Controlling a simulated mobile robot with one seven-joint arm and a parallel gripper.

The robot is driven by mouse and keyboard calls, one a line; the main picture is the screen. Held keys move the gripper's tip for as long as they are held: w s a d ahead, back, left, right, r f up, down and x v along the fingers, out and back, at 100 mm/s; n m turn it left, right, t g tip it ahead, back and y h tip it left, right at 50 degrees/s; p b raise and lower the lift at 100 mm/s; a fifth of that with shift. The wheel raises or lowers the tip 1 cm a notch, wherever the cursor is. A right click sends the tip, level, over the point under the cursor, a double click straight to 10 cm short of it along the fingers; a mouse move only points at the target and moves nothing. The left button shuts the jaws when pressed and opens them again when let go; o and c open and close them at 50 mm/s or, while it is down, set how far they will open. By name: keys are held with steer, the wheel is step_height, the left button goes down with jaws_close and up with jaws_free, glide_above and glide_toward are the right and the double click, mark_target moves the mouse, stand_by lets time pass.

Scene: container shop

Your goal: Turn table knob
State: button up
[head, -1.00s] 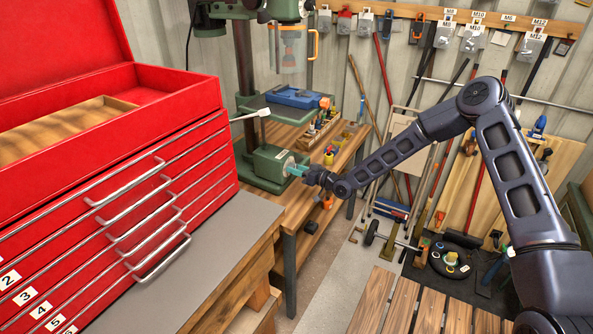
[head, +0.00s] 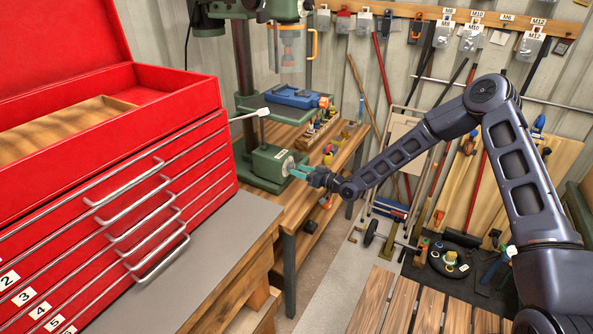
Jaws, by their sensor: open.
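The green drill press stands on the wooden workbench in the head view. Its green base block (head: 266,164) carries a round silver disc (head: 288,166) on its right face; I cannot tell for sure whether this is the table knob. My gripper (head: 294,171), with teal fingertips, is open just in front of that disc. The fingertips partly cover its lower edge, and I cannot tell whether they touch it. A pale lever with a blocky end (head: 262,112) sticks out above the block, left of the press table (head: 284,112).
A red tool chest (head: 110,170) with several drawers fills the left on a grey-topped bench (head: 190,262). A blue vise (head: 294,96) sits on the press table. Small tools in a wooden rack (head: 318,132) stand behind my gripper. Open floor (head: 328,278) lies below.

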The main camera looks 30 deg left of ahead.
steer(key=d, duration=0.8)
